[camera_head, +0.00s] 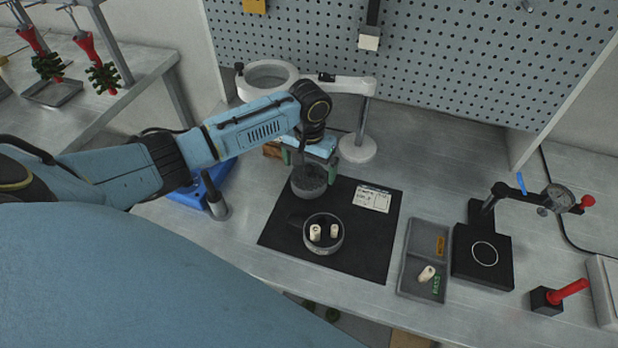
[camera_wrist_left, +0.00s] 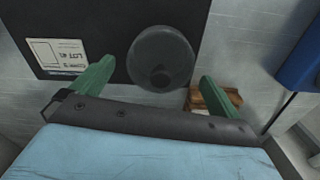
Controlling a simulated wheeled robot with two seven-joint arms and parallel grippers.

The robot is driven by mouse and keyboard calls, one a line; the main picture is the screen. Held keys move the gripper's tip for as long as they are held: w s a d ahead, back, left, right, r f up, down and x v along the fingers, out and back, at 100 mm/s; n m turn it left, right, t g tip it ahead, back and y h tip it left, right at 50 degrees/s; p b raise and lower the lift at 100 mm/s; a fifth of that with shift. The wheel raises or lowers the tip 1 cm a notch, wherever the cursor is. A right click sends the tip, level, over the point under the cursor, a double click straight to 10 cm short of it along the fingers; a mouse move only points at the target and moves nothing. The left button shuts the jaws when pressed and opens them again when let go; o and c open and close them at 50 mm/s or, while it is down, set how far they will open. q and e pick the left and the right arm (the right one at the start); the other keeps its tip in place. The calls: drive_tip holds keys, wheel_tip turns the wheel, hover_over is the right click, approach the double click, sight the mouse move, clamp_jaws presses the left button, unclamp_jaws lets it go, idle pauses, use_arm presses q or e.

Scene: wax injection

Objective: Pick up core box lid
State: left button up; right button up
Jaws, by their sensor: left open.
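The core box lid (camera_head: 309,184) is a round dark grey disc with a knob, at the upper left edge of the black mat. It also shows in the left wrist view (camera_wrist_left: 165,48), where its knob is near the middle. The core box (camera_head: 323,247) is a round grey tub on the mat, open, with two pale cores inside. My left gripper (camera_head: 309,167) is open, with its green fingers over the back of the lid. In the left wrist view its fingertips (camera_wrist_left: 157,73) are spread wider than the lid, with no visible contact. My right gripper is not in view.
The black mat (camera_head: 370,240) carries a white label card (camera_head: 372,198). A magnifier lamp (camera_head: 357,149) stands behind. A grey tray (camera_head: 412,288) with a pale core and a dial gauge stand (camera_head: 483,258) are to the right. A brown block (camera_wrist_left: 228,97) lies beside the right finger.

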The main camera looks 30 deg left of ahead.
sight(309, 175)
use_arm(q)
wheel_tip(309, 175, down, 5)
drive_tip(key=shift+a+r+b, duration=0.1)
drive_tip(key=shift+r+b, duration=0.1)
drive_tip(key=shift+b, duration=0.15)
drive_tip(key=shift+w, duration=0.1)
drive_tip(key=c, duration=0.9)
drive_tip(key=shift+o, duration=0.2)
drive_tip(key=shift+r, duration=0.1)
